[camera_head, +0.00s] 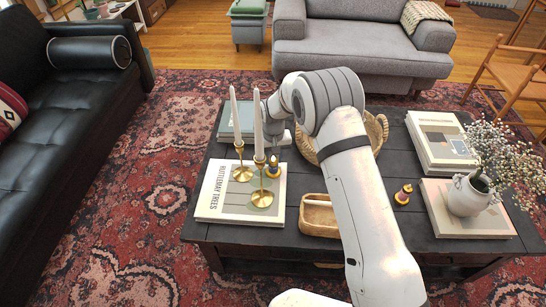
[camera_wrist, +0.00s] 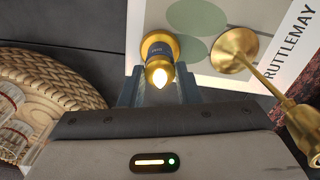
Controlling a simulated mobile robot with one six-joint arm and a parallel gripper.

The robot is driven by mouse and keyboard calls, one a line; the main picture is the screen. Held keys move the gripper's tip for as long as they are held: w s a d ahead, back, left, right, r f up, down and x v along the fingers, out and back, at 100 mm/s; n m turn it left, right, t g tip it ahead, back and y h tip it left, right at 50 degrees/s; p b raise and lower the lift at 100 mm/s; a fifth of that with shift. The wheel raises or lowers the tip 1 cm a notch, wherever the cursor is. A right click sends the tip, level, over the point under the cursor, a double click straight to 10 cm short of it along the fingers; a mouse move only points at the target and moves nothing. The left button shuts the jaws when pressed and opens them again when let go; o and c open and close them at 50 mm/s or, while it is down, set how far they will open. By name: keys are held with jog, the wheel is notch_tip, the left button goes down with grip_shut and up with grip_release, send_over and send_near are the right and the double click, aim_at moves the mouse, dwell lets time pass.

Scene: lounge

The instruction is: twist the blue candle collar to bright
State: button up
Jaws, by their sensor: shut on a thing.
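The blue candle collar (camera_wrist: 159,53) is a dark blue band with small lettering on a gold electric candle (camera_wrist: 158,72). The candle's flame-shaped bulb glows in the wrist view. My gripper (camera_wrist: 159,82) is shut on the collar, one finger on each side. In the head view the candle (camera_head: 273,169) stands on the large white book beside the brass candlesticks. There my gripper (camera_head: 276,143) is just above and behind it, and the collar is too small to read.
Two tall brass candlesticks (camera_head: 261,196) with white tapers stand close left of my gripper on the white book (camera_head: 226,209). A wicker basket (camera_head: 379,131) is behind my arm. A wooden tray (camera_head: 317,220), a second small candle (camera_head: 403,194) and a flower vase (camera_head: 468,196) are to the right.

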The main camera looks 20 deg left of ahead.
jog(key=o, duration=1)
jog(key=shift+r+p, duration=0.5)
jog(key=shift+r, duration=3.4)
